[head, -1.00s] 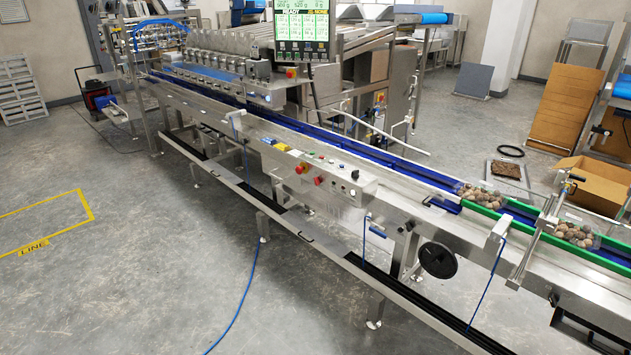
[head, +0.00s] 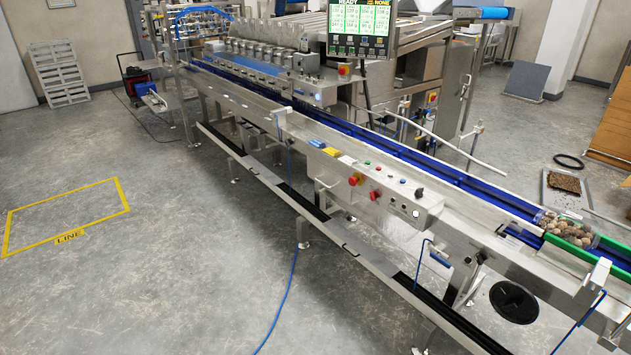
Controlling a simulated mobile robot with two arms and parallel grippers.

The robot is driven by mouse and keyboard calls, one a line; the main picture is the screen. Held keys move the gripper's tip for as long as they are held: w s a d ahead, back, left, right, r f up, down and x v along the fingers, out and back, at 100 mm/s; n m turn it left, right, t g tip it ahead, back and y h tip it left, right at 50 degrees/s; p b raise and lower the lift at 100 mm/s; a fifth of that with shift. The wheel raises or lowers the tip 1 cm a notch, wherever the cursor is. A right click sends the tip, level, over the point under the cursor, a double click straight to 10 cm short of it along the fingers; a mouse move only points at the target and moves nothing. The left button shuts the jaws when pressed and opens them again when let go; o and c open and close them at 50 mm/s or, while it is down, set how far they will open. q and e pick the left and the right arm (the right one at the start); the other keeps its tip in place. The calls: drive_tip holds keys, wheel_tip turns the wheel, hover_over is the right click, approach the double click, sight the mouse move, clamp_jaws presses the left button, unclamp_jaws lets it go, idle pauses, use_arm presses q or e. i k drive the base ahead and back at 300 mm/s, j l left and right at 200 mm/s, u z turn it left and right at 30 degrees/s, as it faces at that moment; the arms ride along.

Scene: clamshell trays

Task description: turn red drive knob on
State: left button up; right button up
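A steel control box (head: 400,207) sits on the near side of the long conveyor. Its front face carries a red knob (head: 375,195) and, to the left of that, a red button (head: 354,179) on a yellow base. Which of these two is the drive knob, and how either is set, is too small to tell. A black knob (head: 419,192) is at the box's right end. Neither of my grippers is in view.
Clear grey floor lies before the conveyor, with a yellow marked area (head: 66,238) at left and a blue hose (head: 285,305) across it. A low rail (head: 345,246) runs along the conveyor's near side. A filled clamshell tray (head: 567,231) sits on the belt at right.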

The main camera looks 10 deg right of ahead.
sight(373, 195)
drive_tip(key=i+j+u, duration=0.2)
drive_tip(key=i, duration=0.65)
drive_tip(key=i+j+u, duration=0.1)
drive_tip(key=i+u, duration=0.15)
drive_tip(key=i, duration=0.6)
drive_tip(key=i+z, duration=0.45)
drive_tip(key=i+j+z, duration=0.25)
drive_tip(key=z, duration=0.15)
drive_tip(key=i+j+z, duration=0.3)
drive_tip(key=z, duration=0.15)
